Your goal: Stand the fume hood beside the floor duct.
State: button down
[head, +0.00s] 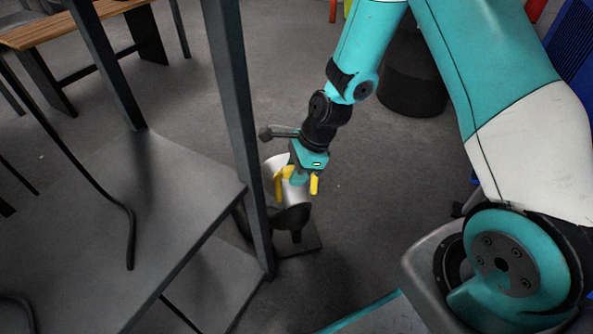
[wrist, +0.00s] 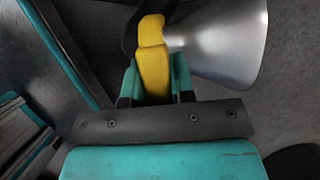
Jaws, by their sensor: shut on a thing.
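The fume hood (head: 273,165) shows as a silver, flared metal piece at my gripper, beside the dark frame's post. Below the gripper, a black rounded part (head: 292,216) stands above a dark flat plate (head: 302,244) on the floor. I cannot tell whether this is the hood's lower end or the floor duct. The fingers hide part of the hood.
A dark grey frame with a flat shelf (head: 150,210) and upright posts (head: 236,130) stands close on the left. A black round drum (head: 412,80) stands behind the arm. A wooden bench (head: 60,30) is at the far left.

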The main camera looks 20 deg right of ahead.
jog(key=c, duration=1)
grip_release()
jog(key=shift+o, duration=0.2)
jog(key=p+v, duration=0.7)
jog(key=v, duration=0.4)
jog(key=shift+r, duration=0.45)
jog(key=s+a+r+n, duration=0.4)
jog(key=r+n, duration=0.3)
jog(key=s+a+r+n, duration=0.35)
jog(key=r+n, duration=0.25)
jog(key=r, duration=0.2)
jog(key=s+a+r+n, duration=0.2)
jog(key=s+r+n, duration=0.5)
jog(key=s+n, duration=0.5)
jog(key=shift+s+a+n+g, duration=0.3)
jog(key=shift+a+n+g, duration=0.1)
jog(key=shift+n, duration=0.6)
jog(key=shift+r, duration=0.1)
